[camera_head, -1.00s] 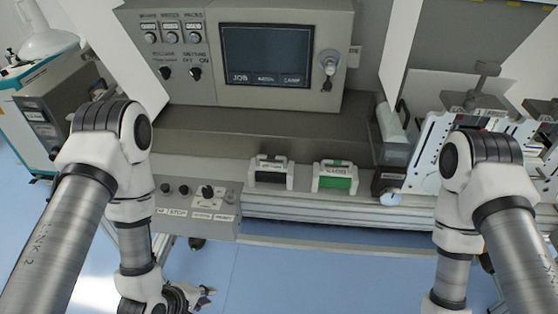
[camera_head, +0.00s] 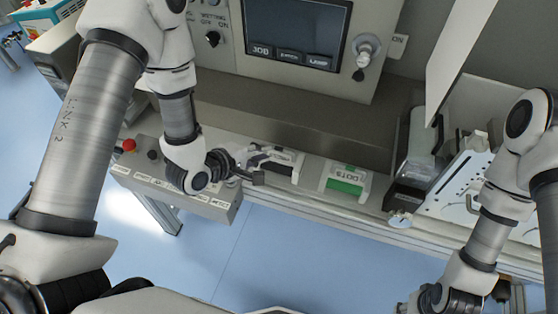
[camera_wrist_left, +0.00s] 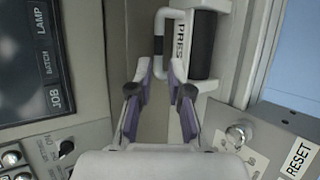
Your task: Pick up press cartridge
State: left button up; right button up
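The press cartridge (camera_head: 284,167) is white with a black roller and a handle, and lies on the ledge under the console. In the left wrist view the cartridge (camera_wrist_left: 203,45) shows its "PRES" lettering, and its handle is just ahead of the fingertips. My left gripper (camera_head: 252,171) is at the cartridge's left end in the head view.
A similar green cartridge (camera_head: 345,186) marked "DOTS" sits to the right on the same ledge. A control box (camera_head: 180,188) with a red button is to the left. The console screen (camera_head: 297,30) is behind. A white slotted plate (camera_head: 462,188) stands at the right.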

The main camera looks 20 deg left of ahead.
aim_at(274, 148)
pick_arm(q)
jog(key=b+x, duration=0.2)
jog(key=x, duration=0.4)
jog(key=shift+w+f, duration=0.2)
jog(key=shift+w, duration=0.2)
jog(key=shift+s+r, duration=0.2)
jog(key=shift+s, duration=0.05)
jog(key=shift+s+a, duration=0.1)
jog(key=c, duration=0.3)
grip_shut()
pick_arm(e)
jog(key=shift+w+d+f, duration=0.1)
jog(key=shift+w+f, duration=0.05)
jog(key=shift+f, duration=0.45)
jog(key=shift+w+d+f, duration=0.1)
jog(key=shift+w+f, duration=0.05)
jog(key=shift+f, duration=0.4)
